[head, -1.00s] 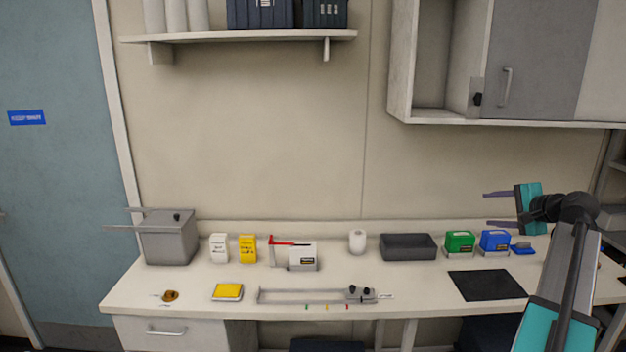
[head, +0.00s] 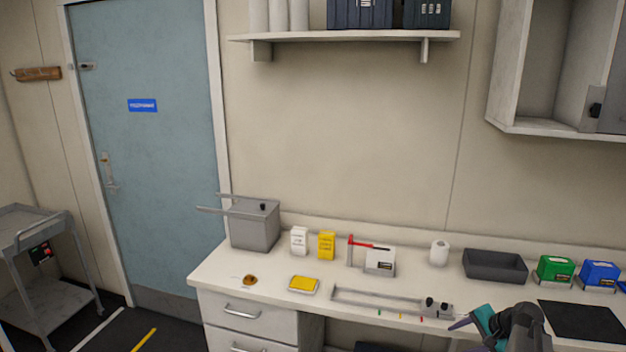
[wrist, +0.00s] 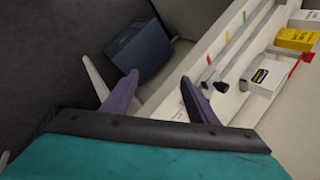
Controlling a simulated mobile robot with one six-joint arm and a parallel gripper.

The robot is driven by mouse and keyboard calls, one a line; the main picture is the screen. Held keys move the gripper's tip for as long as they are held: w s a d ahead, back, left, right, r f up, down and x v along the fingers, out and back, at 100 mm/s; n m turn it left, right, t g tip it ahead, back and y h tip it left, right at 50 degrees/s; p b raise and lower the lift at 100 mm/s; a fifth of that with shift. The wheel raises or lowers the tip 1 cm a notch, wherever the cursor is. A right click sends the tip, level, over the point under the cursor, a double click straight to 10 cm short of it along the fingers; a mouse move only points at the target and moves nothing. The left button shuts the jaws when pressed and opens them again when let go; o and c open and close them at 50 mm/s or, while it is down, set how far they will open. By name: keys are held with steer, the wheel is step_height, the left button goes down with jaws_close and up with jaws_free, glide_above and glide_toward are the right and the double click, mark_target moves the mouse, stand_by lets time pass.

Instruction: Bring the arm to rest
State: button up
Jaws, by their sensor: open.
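My gripper (head: 466,322) is low at the right of the head view, in front of the bench's front edge, with part of my arm below it. In the wrist view my gripper (wrist: 160,95) shows two purple fingers spread apart with nothing between them. It is open and empty. The wrist view looks down past the bench edge, with a dark blue box (wrist: 140,52) on the floor area beyond the fingers. Most of my arm is outside the head view.
The white bench (head: 225,275) carries a grey metal box (head: 255,228), a yellow pad (head: 303,284), a grey tray (head: 495,266), green (head: 556,268) and blue (head: 600,272) boxes and a black mat (head: 585,321). A cart (head: 40,255) stands left of the blue door (head: 145,160).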

steer(key=s+a+f+n+g, duration=0.3)
steer(key=s+a+f, duration=0.4)
steer(key=a+f, duration=0.45)
steer(key=s+a+f+n+g, duration=0.35)
steer(key=s+a+f, duration=0.35)
steer(key=a+f, duration=0.45)
steer(key=s+a+f+n+g+h, duration=0.1)
steer(key=s+a+f+n+g, duration=0.15)
steer(key=s, duration=0.55)
steer(key=s+a+f+n+g+h, duration=0.1)
steer(key=s+a+f+n, duration=0.1)
steer(key=s+a+f, duration=0.35)
steer(key=s+a+f+n+g+h, duration=0.1)
steer(key=s+f+n+g, duration=0.1)
steer(key=s, duration=0.7)
step_height(320, 180, down, 10)
steer(key=s+b, duration=0.1)
steer(key=b, duration=0.9)
steer(key=shift+a+r, duration=0.15)
steer(key=shift+r, duration=0.05)
steer(key=c, duration=0.5)
steer(key=shift+c, duration=0.3)
